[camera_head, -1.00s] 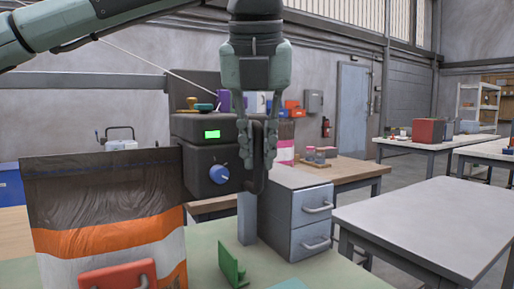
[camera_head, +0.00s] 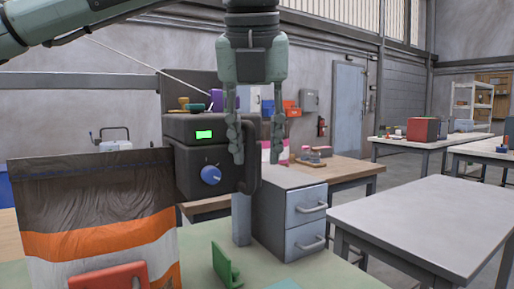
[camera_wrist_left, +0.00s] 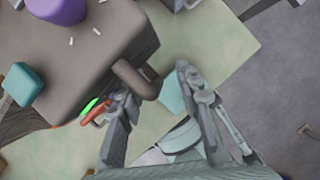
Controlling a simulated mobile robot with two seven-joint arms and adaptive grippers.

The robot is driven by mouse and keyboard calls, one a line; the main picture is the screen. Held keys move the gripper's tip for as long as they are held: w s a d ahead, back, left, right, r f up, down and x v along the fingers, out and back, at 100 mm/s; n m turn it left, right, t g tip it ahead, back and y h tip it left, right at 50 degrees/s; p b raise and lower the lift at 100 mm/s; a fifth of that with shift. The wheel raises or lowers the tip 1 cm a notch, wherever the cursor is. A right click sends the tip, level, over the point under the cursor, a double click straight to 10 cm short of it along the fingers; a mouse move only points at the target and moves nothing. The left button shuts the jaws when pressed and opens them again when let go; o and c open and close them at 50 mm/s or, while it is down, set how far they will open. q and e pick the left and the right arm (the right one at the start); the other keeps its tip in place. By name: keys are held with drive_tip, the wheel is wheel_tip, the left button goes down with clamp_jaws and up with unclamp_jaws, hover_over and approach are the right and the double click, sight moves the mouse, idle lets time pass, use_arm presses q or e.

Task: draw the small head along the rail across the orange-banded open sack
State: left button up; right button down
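The small head (camera_head: 205,158) is a dark box with a green display and a blue knob. It stands at the right top edge of the orange-banded sack (camera_head: 98,240), which is dark above and has white bands. A dark curved handle (camera_head: 254,165) sticks out on the head's right side; it also shows in the left wrist view (camera_wrist_left: 136,80). My left gripper (camera_head: 257,155) points down at this handle with its fingers spread; the handle lies roughly between them, and I cannot tell whether they touch it. My right gripper is not in view.
A red clamp-like piece (camera_head: 108,277) is at the sack's front. A green bracket (camera_head: 226,265) stands on the pale green bench top. A grey drawer unit (camera_head: 290,222) stands just right of the head. A bare grey table (camera_head: 425,220) is further right.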

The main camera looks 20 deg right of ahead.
use_arm(q)
drive_tip(key=v, duration=1.1)
drive_tip(key=shift+r, duration=0.1)
